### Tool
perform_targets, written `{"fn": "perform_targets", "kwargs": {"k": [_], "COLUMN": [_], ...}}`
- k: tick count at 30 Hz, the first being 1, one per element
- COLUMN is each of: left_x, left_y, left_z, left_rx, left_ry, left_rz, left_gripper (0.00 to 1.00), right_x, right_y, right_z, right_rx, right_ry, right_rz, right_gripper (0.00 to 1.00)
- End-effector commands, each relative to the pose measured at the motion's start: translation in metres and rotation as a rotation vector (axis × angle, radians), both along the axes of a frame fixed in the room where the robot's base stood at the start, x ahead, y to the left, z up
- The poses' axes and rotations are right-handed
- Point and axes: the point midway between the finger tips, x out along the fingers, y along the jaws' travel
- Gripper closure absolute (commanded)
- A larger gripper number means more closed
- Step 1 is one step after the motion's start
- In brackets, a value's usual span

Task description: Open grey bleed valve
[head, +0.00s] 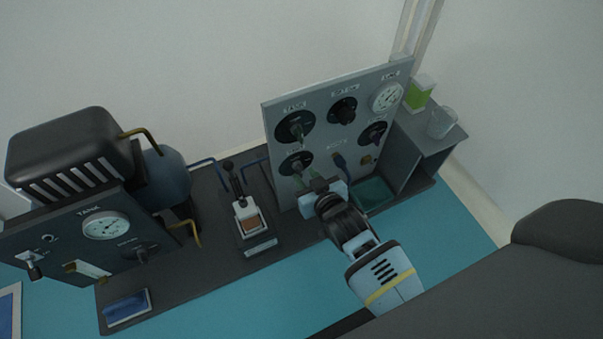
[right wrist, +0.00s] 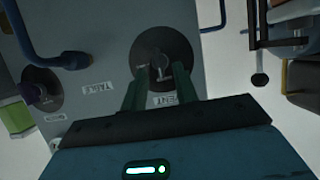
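The grey valve knob (head: 297,164) sits on a round black dial at the lower left of the upright grey panel (head: 325,133). In the right wrist view, the picture is upside down and the dial (right wrist: 163,48) carries a light grey handle, with a "VENT" label beside it. My right gripper (head: 308,177) is just in front of this dial. Its two green fingers (right wrist: 160,75) are spread apart, with the handle showing between their tips. I cannot tell whether they touch it. My left gripper is not in view.
The panel also carries several black dials, a white gauge (head: 387,97) and a blue hose (head: 341,160). A clear beaker (head: 441,123) and a green-labelled box (head: 420,92) stand right of it. A tank unit with a gauge (head: 106,225) stands left.

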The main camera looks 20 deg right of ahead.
Motion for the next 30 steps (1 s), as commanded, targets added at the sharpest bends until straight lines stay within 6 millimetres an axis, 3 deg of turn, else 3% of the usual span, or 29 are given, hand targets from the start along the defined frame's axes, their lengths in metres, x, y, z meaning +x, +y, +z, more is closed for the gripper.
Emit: {"fn": "perform_targets", "kwargs": {"k": [6, 17, 24, 30], "left_x": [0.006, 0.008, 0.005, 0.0], "left_y": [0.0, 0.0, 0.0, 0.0], "left_z": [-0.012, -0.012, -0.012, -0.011], "left_rx": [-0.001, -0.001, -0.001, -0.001], "left_ry": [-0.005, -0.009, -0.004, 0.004], "left_rz": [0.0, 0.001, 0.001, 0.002], "left_gripper": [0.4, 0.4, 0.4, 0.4], "right_x": [0.021, 0.025, 0.025, 0.025], "right_y": [0.001, 0.001, 0.001, 0.001], "right_z": [-0.01, -0.01, -0.01, -0.01], "right_rx": [-0.001, -0.001, -0.001, 0.001], "right_ry": [0.001, 0.001, 0.0, 0.0], "right_rz": [0.0, 0.0, 0.0, 0.001], "right_gripper": [0.71, 0.71, 1.0, 1.0]}}
